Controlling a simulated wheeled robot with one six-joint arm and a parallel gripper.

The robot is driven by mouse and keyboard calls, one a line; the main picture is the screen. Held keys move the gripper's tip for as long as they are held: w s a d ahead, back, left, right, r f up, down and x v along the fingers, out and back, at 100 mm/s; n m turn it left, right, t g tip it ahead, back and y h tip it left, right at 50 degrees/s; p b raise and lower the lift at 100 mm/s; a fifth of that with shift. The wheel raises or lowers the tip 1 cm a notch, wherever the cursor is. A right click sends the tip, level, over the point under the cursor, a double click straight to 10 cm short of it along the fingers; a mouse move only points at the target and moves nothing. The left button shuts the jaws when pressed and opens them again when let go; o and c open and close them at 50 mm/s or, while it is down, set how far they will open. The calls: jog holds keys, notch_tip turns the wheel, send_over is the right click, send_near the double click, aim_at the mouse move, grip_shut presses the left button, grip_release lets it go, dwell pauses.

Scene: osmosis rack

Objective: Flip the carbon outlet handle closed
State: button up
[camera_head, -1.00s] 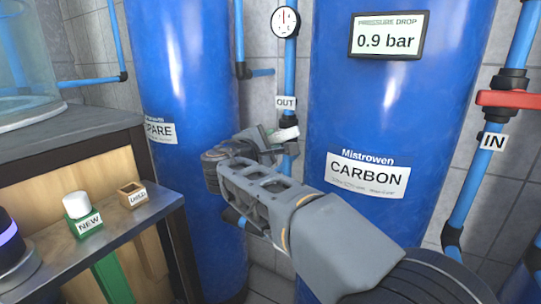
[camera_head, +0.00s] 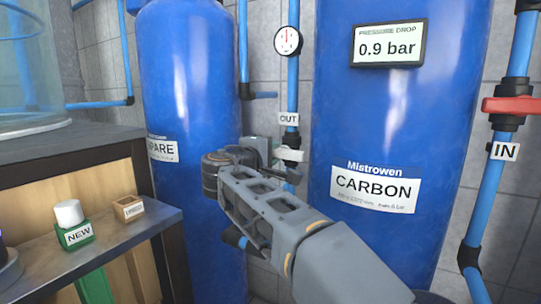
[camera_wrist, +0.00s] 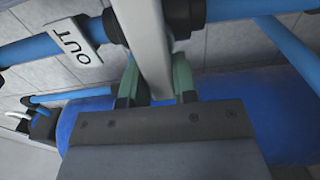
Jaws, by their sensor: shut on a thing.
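The white carbon outlet handle (camera_head: 291,154) sits on the blue outlet pipe below the OUT label (camera_head: 289,118), left of the carbon tank (camera_head: 400,120). It lies across the pipe, roughly level. In the wrist view the handle (camera_wrist: 148,40) is a pale bar running from the dark valve fitting down between my green fingertips. My gripper (camera_wrist: 158,78) is shut on it. In the head view my gripper (camera_head: 268,152) reaches the handle from the left, and its fingers are partly hidden by my wrist.
A red inlet handle (camera_head: 512,105) is on the IN pipe at the right. A spare blue tank (camera_head: 190,90) stands left of my gripper. A shelf (camera_head: 110,245) at lower left bears a green NEW item (camera_head: 74,232) and a small wooden box (camera_head: 129,207). A round gauge (camera_head: 288,41) is above.

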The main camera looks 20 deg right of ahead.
jog(key=o, duration=0.9)
jog(key=p+v, duration=0.2)
jog(key=v, duration=1.2)
jog(key=shift+w+r+p, duration=0.1)
jog(key=shift+p, duration=0.2)
jog(key=s+d+m+g+y+p, duration=0.1)
jog(key=s+d+g+y+p, duration=0.3)
jog(key=d+p, duration=0.75)
jog(key=s+r+m+g+y+p, duration=0.1)
jog(key=s+m+y+p, duration=0.1)
jog(key=p, duration=0.5)
jog(key=s+a+r+m+g+y+p, duration=0.1)
jog(key=s+m+g+y+p, duration=0.1)
jog(key=p, duration=0.6)
jog(key=s+a+r+m+g+y+p, duration=0.1)
jog(key=s+m+g+y+p, duration=0.1)
jog(key=p, duration=0.6)
jog(key=shift+s+a+r+m+y, duration=0.15)
jog(key=shift+s+m+y, duration=0.3)
jog(key=shift+s+y, duration=0.3)
jog(key=shift+s+a+r+m+y, duration=0.1)
jog(key=shift+s+m+y, duration=0.35)
jog(key=shift+s+y, duration=0.3)
